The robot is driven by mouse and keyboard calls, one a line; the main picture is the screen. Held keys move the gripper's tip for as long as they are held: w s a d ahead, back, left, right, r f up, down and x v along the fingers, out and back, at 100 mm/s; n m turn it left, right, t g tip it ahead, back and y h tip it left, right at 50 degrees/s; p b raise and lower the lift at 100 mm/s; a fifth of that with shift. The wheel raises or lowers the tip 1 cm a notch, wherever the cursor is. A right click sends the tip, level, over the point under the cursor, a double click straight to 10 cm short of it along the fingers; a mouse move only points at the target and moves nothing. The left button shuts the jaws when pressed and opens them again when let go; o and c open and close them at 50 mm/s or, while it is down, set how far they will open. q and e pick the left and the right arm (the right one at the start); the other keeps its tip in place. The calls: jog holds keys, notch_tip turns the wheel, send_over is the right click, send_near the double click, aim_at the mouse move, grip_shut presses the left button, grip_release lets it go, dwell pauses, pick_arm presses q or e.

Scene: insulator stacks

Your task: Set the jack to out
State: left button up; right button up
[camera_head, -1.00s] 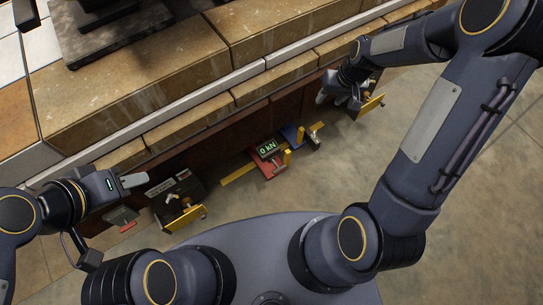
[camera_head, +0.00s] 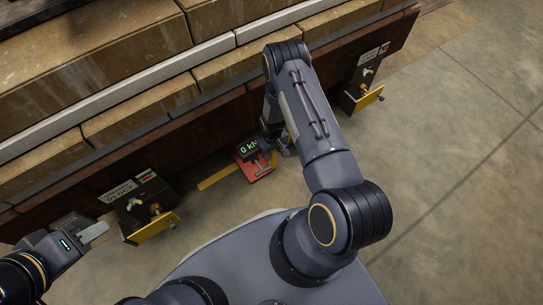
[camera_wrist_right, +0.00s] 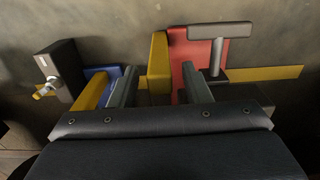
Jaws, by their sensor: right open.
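The jack's red plate (camera_head: 257,172) sits low at the foot of the stone wall, beside a display (camera_head: 249,149) reading 0 kN. In the right wrist view the red plate (camera_wrist_right: 210,50) carries a grey T-shaped handle (camera_wrist_right: 218,38). A yellow upright block (camera_wrist_right: 160,65) stands left of it, and a blue part (camera_wrist_right: 97,75) with another yellow piece (camera_wrist_right: 92,92) lies further left. My right gripper (camera_wrist_right: 160,87) is open, its fingers either side of the yellow upright block's line; contact cannot be told. My left gripper (camera_head: 92,233) is at the lower left, away from the jack.
A dark box (camera_head: 133,195) with brass fittings and a yellow plate stands left, another dark box (camera_head: 363,80) right. A yellow strip (camera_head: 217,178) runs along the floor. The floor at right is clear.

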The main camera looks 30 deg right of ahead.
jog(key=shift+f+b, duration=0.45)
jog(key=shift+f, duration=1.1)
jog(key=shift+c, duration=0.4)
grip_shut()
